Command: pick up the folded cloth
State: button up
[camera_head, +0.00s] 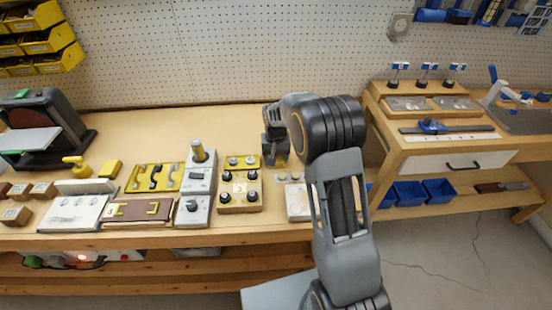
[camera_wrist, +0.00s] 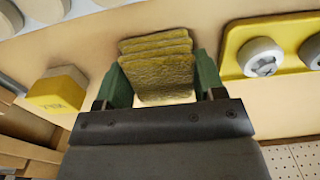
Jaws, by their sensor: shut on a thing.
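The folded cloth (camera_wrist: 158,72) is olive-yellow, in several stacked layers, and shows between the green fingers in the wrist view. My gripper (camera_wrist: 160,80) is shut on it, one finger at each side. In the head view my gripper (camera_head: 275,157) points down over the bench, right of the yellow panel with dark knobs. There the cloth is mostly hidden by the gripper. I cannot tell whether the cloth touches the bench.
A yellow panel with round knobs (camera_head: 240,190) stands close left of my gripper. A pale block (camera_head: 297,203) lies in front. The pegboard wall (camera_head: 220,60) rises behind. The bench top (camera_head: 130,130) is clear toward the back. A second workbench (camera_head: 460,143) stands at right.

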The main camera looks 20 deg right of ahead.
aim_at(276, 157)
jog(key=shift+r, duration=0.45)
notch_tip(276, 157, up, 2)
jog(key=shift+r, duration=0.1)
jog(key=s+a+r, duration=0.3)
jog(key=a+r, duration=0.7)
jog(key=a, duration=0.3)
jog(key=shift+s+a, duration=0.15)
jog(key=shift+a, duration=0.15)
jog(key=o, duration=0.3)
jog(key=shift+c, duration=1.2)
jog(key=shift+d, duration=0.1)
